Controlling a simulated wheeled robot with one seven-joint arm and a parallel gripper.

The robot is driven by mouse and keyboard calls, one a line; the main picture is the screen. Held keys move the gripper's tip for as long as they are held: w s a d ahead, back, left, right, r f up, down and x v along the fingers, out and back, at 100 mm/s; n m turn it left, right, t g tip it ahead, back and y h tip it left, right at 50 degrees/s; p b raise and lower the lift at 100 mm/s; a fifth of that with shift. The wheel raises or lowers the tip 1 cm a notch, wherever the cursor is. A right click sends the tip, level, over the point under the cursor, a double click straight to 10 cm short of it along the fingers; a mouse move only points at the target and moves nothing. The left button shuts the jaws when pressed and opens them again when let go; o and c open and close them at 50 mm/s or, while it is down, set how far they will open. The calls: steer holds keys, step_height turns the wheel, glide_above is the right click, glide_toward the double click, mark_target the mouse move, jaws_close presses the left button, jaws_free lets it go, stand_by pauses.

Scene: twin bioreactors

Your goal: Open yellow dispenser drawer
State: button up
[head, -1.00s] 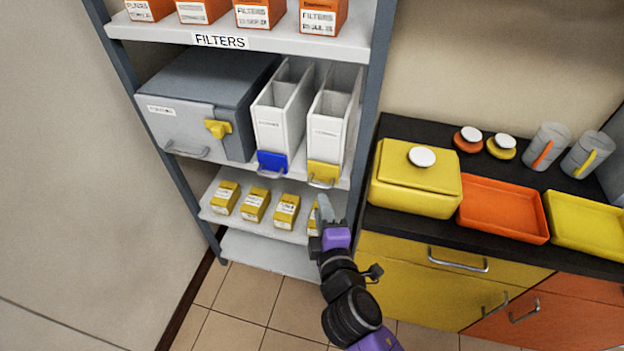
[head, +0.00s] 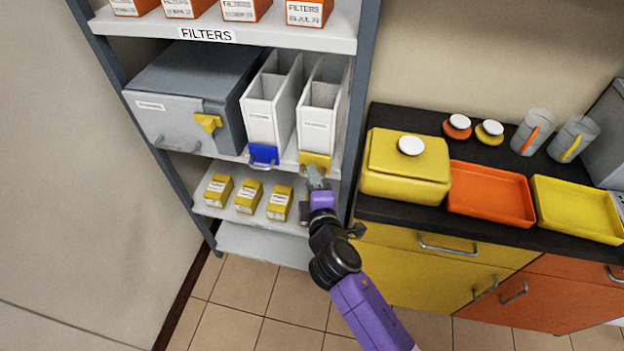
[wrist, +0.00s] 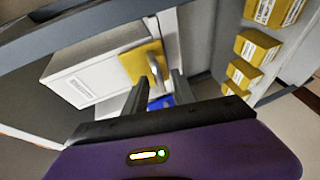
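The yellow dispenser is a tall white open-topped box (head: 317,128) on the middle shelf, with a yellow drawer front (head: 314,159) at its base. The drawer looks shut. My gripper (head: 316,178) is at this drawer front, and its fingers hide most of the handle in the head view. In the wrist view the yellow front (wrist: 135,64) and its handle (wrist: 154,70) lie just beyond my gripper (wrist: 160,84). The two fingers are apart, and the handle shows between them. I cannot tell whether they touch it.
A matching dispenser with a blue drawer front (head: 263,154) stands close on the left. A grey box (head: 185,95) with a yellow latch is further left. Yellow filter boxes (head: 248,197) sit on the shelf below. A shelf post (head: 357,110) and a dark counter (head: 400,212) are on the right.

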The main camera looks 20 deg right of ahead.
jaws_close()
stand_by(1.4)
